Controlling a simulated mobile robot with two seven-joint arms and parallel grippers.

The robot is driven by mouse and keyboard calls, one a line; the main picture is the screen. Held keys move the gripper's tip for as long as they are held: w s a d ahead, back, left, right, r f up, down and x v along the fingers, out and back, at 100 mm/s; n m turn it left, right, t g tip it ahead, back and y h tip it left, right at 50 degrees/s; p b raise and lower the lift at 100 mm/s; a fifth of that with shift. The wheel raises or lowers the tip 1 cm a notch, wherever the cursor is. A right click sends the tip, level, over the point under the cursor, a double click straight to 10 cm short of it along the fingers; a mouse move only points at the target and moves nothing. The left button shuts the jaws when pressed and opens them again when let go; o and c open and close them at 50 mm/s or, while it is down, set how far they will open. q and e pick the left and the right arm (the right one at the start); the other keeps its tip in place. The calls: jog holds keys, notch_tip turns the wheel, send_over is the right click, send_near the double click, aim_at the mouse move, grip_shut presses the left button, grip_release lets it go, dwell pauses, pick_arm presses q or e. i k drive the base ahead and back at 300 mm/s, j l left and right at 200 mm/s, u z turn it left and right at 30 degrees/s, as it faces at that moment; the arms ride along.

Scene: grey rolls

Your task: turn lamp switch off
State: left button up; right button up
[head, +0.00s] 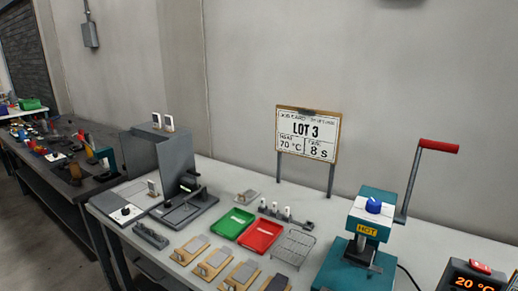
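No part is clearly recognisable as the lamp switch at this size. A white panel with a small dark knob (126,211) sits at the left front corner of the near table, beside a grey hooded housing (174,158). A grey box (90,35) with a conduit is fixed to the wall at the upper left. I cannot tell which of these, if any, belongs to a lamp, or its on or off state. Neither of my grippers is in view.
The near table (340,213) holds a green tray (230,224), a red tray (262,235), a wire rack (293,246), several wooden blocks, and a teal press (360,240) marked HOT with a red-handled lever. A LOT 3 sign (307,133) stands behind. A dark cluttered bench (60,190) is left.

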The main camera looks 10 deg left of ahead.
aim_at(125, 212)
jog(key=u, duration=1.35)
jog(key=z, duration=0.4)
jog(key=i+j+z, duration=0.25)
jog(key=z, duration=0.15)
jog(key=i+j+z, duration=0.2)
jog(key=j+z, duration=0.15)
jog(key=j, duration=0.15)
jog(key=i+j+z, duration=0.1)
jog(key=j, duration=0.2)
jog(key=i+j, duration=0.1)
jog(key=j, duration=0.15)
jog(key=i+j+z, duration=0.15)
jog(key=j, duration=0.15)
jog(key=i+j, duration=0.1)
jog(key=j, duration=0.3)
jog(key=i+j, duration=0.1)
jog(key=j, duration=0.3)
jog(key=i+j, duration=0.1)
jog(key=j, duration=0.35)
